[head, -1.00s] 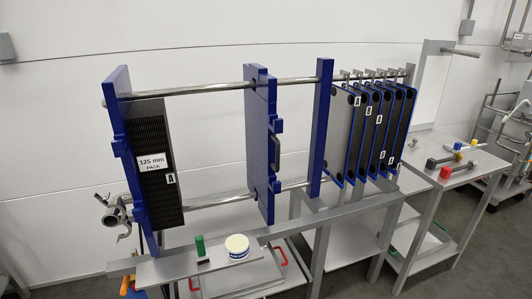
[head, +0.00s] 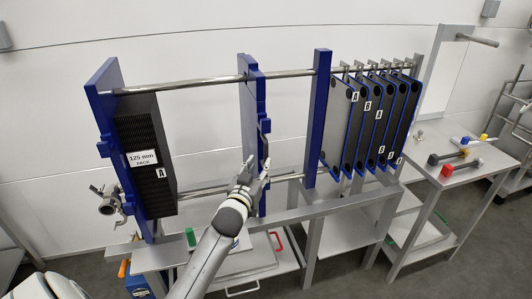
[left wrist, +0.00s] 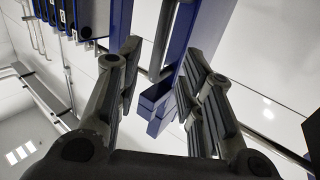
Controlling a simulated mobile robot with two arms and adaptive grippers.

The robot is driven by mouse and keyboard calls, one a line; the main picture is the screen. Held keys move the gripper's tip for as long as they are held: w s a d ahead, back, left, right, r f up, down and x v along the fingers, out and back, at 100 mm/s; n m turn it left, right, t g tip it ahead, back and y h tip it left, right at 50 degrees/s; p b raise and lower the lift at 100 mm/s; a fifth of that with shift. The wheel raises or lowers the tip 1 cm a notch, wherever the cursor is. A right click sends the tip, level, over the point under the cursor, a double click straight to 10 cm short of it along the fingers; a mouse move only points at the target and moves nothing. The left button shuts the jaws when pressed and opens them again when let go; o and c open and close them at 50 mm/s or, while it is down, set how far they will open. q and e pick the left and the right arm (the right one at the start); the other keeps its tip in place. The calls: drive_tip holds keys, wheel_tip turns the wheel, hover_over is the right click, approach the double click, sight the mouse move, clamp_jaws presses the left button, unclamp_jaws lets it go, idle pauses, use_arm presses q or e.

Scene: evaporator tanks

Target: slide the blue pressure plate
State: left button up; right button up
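The blue pressure plate (head: 247,110) stands upright on the rails, between the left end plate with the black pack (head: 145,130) and a blue upright (head: 318,120). A small grey handle shows on its right face. My left gripper (head: 254,168) is at the plate's lower right side, below the handle, with fingers spread. In the left wrist view, my left gripper (left wrist: 160,62) is open, and the plate's blue stepped edge (left wrist: 158,105) shows between the fingers. I cannot tell whether they touch it. My right gripper is out of view.
Metal rails (head: 205,81) run above and below the plate. Several blue-edged dark plates (head: 352,140) hang right of the upright. A green block (head: 190,238) sits on the front shelf beside my arm. A side table (head: 470,172) with tools stands at right.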

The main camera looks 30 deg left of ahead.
sight(265, 156)
use_arm(q)
drive_tip(key=x, duration=0.2)
drive_tip(key=shift+w+r+p, duration=0.1)
drive_tip(key=shift+w+p, duration=0.2)
drive_tip(key=shift+w, duration=0.05)
drive_tip(key=x, duration=0.3)
drive_tip(key=shift+w+a+p, duration=0.15)
drive_tip(key=shift+w+p, duration=0.2)
drive_tip(key=shift+w+a, duration=0.15)
drive_tip(key=shift+w, duration=0.4)
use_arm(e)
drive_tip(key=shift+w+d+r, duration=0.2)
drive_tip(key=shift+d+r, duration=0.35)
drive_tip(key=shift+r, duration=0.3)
use_arm(q)
clamp_jaws()
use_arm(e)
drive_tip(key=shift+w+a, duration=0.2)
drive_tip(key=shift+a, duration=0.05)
